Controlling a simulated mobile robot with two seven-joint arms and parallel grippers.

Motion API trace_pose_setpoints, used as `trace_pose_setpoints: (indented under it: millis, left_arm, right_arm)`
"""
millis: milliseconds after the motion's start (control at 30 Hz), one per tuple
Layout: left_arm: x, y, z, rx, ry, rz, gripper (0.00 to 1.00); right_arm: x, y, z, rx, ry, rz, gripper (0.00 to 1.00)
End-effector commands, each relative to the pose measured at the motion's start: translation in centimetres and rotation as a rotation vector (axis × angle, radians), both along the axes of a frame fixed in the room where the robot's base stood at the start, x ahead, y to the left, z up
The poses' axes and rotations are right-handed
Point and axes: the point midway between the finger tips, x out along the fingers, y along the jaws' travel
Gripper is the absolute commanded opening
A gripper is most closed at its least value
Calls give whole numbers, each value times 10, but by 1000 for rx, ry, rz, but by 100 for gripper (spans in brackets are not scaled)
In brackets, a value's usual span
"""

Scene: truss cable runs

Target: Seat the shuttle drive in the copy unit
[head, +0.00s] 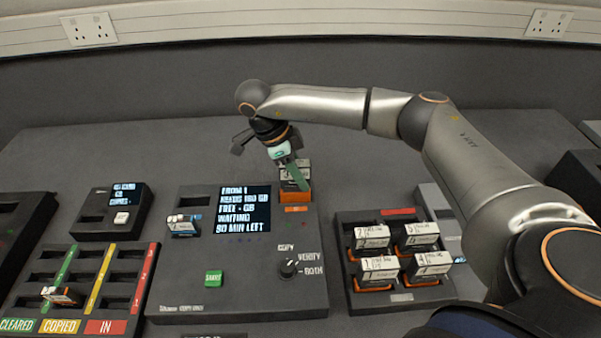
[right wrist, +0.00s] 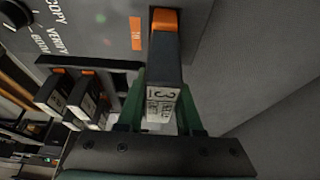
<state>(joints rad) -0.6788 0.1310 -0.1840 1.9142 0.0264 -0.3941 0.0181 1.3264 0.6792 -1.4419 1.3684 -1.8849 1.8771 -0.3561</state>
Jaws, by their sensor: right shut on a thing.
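My right gripper (head: 290,168) is shut on a dark drive with an orange end and a white label reading 3. The held drive (right wrist: 165,55) stands between the green fingers in the right wrist view, its orange end away from the gripper. In the head view its orange end (head: 296,194) is at the back right of the copy unit (head: 180,291), by a small orange tag. I cannot tell whether it is in a slot or just above. A blue-ended drive (head: 183,226) sits at the unit's left. The unit's screen (head: 243,210) reads "waiting". My left gripper is not in view.
A tray (head: 404,297) at the right holds several orange-ended drives. A sorting rack (head: 122,325) with coloured strips, at the left, holds one drive. A small screen box (head: 97,231) stands behind it. The table behind the units is clear.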

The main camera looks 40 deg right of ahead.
Motion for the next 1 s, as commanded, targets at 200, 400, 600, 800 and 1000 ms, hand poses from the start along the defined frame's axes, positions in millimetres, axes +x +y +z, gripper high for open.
trace_pose_setpoints:
  millis: [200,400,600,800,1000]
  left_arm:
    - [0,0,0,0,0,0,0]
    - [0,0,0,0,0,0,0]
    - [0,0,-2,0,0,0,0]
    - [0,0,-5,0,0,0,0]
    - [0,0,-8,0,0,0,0]
  right_arm:
    - [0,0,0,0,-1,0,0]
    - [0,0,0,0,-1,0,0]
    - [0,0,-2,0,-1,0,0]
    - [0,0,-8,0,0,0,0]
    - [0,0,-12,0,0,0,0]
